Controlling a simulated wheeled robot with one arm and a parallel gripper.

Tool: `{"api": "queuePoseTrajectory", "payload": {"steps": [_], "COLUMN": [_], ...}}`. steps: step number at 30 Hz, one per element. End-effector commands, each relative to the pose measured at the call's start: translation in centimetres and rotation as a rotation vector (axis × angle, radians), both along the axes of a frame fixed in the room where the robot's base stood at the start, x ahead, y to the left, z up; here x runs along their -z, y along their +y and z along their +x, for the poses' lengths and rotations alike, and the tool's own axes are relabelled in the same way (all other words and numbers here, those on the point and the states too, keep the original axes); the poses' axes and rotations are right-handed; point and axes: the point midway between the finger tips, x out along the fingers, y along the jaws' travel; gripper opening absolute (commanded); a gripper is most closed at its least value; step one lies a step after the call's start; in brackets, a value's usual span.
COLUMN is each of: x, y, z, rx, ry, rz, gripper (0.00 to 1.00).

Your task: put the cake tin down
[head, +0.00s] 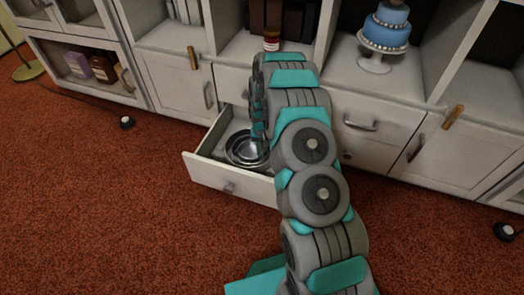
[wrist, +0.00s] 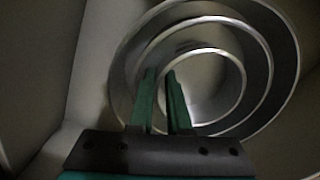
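Round metal cake tins (head: 243,150) sit one inside another in the open drawer (head: 232,182). In the wrist view they show as nested rings, with the smallest tin (wrist: 243,88) innermost and a wider one (wrist: 284,90) around it. My gripper (wrist: 160,75) reaches down into the drawer, its two green fingers close together with a narrow gap, at the left wall of the smallest tin. One finger appears outside that wall and one inside. I cannot tell whether they press on it.
The drawer's front and side walls stand close around the tins. A white cabinet (head: 175,85) runs along the back. A blue tiered cake on a stand (head: 376,61) is on a shelf at right. A bottle (head: 271,38) stands behind my arm. The red carpet is clear at left.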

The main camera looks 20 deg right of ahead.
Motion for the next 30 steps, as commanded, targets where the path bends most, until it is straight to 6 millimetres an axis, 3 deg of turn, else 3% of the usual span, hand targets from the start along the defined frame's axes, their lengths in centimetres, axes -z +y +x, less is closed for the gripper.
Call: {"api": "queuePoseTrajectory", "payload": {"steps": [5, 18, 24, 30], "x": [-1.6, -10.0, -12.6, -16.4], "y": [0.0, 0.0, 0.0, 0.9], "z": [0.1, 0.1, 0.0, -2.1], "rx": [0.0, 0.0, -0.001, -0.023], "ry": [-0.004, -0.003, -0.002, 0.007], "rz": [0.0, 0.0, 0.001, 0.008], "gripper": [0.15, 0.15, 0.15, 0.15]}}
